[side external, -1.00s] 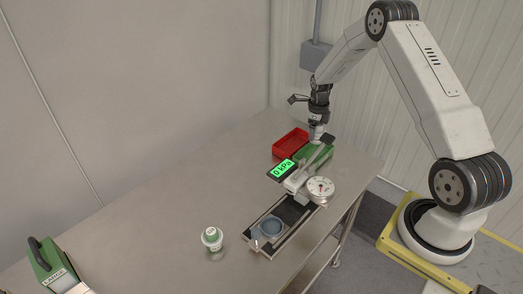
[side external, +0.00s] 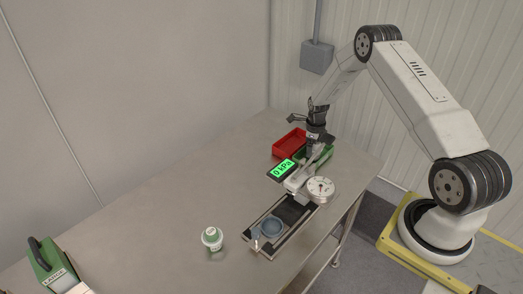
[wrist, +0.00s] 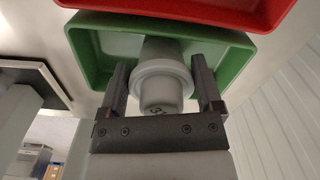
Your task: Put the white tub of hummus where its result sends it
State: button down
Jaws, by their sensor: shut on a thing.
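My gripper (side external: 314,150) is shut on the white tub (wrist: 162,85), which sits between the two fingers in the wrist view. The tub is over the green tray (wrist: 88,62), with the tray's floor and walls showing behind it. The green tray also shows in the side view (side external: 327,155), partly hidden by my gripper. I cannot tell whether the tub touches the tray floor. The tester's display (side external: 283,170) is lit green and reads 0 kPa.
A red tray (side external: 289,143) stands beside the green one. A white and green container (side external: 212,239) and a green box (side external: 52,262) stand left; the table between is clear.

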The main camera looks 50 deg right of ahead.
jog(key=shift+f, duration=0.25)
grip_release()
jog(key=shift+r, duration=0.1)
notch_tip(320, 180, up, 12)
jog(key=shift+r, duration=0.1)
dwell(0.8)
dwell(0.5)
